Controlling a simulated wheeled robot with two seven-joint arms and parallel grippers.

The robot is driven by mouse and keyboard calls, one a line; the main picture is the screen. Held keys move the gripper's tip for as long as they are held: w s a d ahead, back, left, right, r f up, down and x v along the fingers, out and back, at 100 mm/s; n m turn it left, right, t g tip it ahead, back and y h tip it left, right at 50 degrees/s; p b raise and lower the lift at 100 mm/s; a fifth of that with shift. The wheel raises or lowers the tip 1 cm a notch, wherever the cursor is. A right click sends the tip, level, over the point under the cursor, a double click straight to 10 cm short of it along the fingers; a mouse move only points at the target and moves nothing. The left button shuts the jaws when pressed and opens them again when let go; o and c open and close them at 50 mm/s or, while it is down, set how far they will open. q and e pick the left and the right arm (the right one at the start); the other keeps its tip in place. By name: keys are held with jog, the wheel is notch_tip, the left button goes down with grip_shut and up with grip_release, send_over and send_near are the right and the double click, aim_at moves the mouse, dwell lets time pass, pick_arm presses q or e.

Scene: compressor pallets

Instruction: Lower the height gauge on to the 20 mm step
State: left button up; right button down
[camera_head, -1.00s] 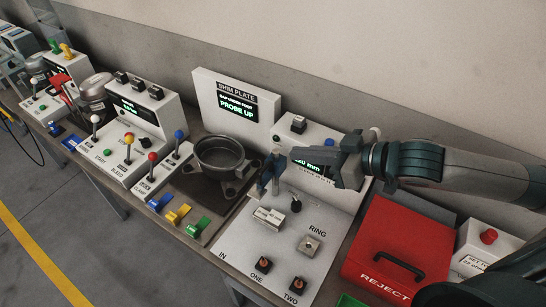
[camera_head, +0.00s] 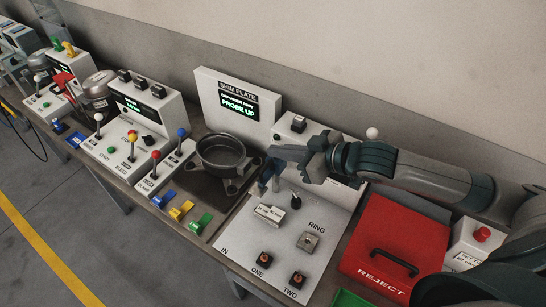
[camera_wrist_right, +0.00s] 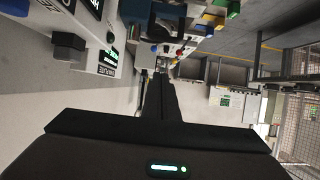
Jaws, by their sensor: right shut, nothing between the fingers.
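My right gripper (camera_head: 270,168) is shut and empty. It hangs over the back part of a white panel, just right of a dark round metal housing (camera_head: 221,156) on a dark plate. Whether it touches anything is unclear. Behind it stands a white box with a black button (camera_head: 298,123); my gripper and wrist hide most of its front. I cannot make out the height gauge or its 20 mm step for certain. The SHIM PLATE display (camera_head: 239,103) reads PROBE UP. In the right wrist view the dark gripper (camera_wrist_right: 160,95) points away. My left gripper is not in view.
The white panel (camera_head: 235,237) carries a black knob (camera_head: 295,201), a RING switch (camera_head: 308,242) and buttons ONE and TWO. A red REJECT box (camera_head: 390,235) stands right. Levers with coloured knobs (camera_head: 133,137) stand left. A white ball knob (camera_head: 372,133) shows behind my arm.

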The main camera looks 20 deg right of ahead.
aim_at(273, 163)
jog(key=shift+w+a+f+p, duration=0.25)
jog(key=shift+f+p, duration=0.2)
jog(key=shift+f, duration=0.4)
jog(key=shift+w+a+f+p, duration=0.2)
jog(key=shift+f+p, duration=0.25)
jog(key=shift+f, duration=0.4)
jog(key=shift+w+a+f+p, duration=0.2)
jog(key=shift+f+p, duration=0.25)
jog(key=shift+f, duration=0.4)
jog(key=shift+f, duration=0.1)
